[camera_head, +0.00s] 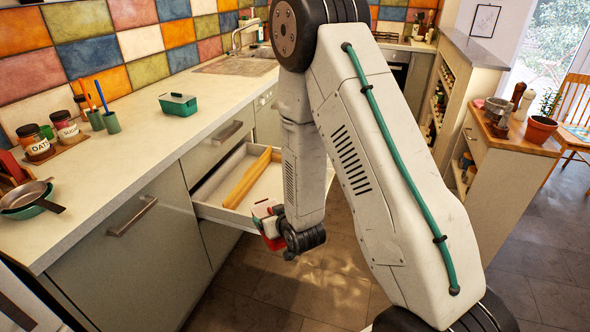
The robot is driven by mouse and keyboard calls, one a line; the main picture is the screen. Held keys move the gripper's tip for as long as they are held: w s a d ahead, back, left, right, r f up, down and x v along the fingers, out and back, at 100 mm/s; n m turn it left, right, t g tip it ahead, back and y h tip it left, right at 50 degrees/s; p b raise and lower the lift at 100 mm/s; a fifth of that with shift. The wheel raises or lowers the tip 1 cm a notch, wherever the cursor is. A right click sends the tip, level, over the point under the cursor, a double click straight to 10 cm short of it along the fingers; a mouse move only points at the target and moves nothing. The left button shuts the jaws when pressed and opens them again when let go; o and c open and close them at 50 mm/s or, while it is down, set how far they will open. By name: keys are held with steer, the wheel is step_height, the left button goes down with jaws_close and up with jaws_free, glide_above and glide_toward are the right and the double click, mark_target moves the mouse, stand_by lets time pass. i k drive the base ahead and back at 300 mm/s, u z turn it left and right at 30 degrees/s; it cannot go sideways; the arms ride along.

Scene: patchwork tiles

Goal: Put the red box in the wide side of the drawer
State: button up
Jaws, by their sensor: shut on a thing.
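The drawer (226,213) is pulled out from under the counter, with white walls and a pale floor. A wooden divider (248,180) splits it into two compartments. The left one is in view and empty; my arm hides much of the right one, so I cannot compare their full widths. My gripper (268,226) is at the drawer's near right corner in the picture, shut on the red box (272,242). The box is mostly covered by the gripper. I cannot tell how high it is held, or whether it touches the drawer wall.
The counter (150,185) carries a green container (178,104), a pan (27,196), jars (65,127) and cups with brushes (110,122). A wooden-topped unit (520,135) with a potted plant (541,128) stands at the right. The floor (240,295) below the drawer is clear.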

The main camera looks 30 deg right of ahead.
mark_target(168, 108)
steer(key=z, duration=0.05)
steer(key=i, duration=1.05)
steer(key=u, duration=0.2)
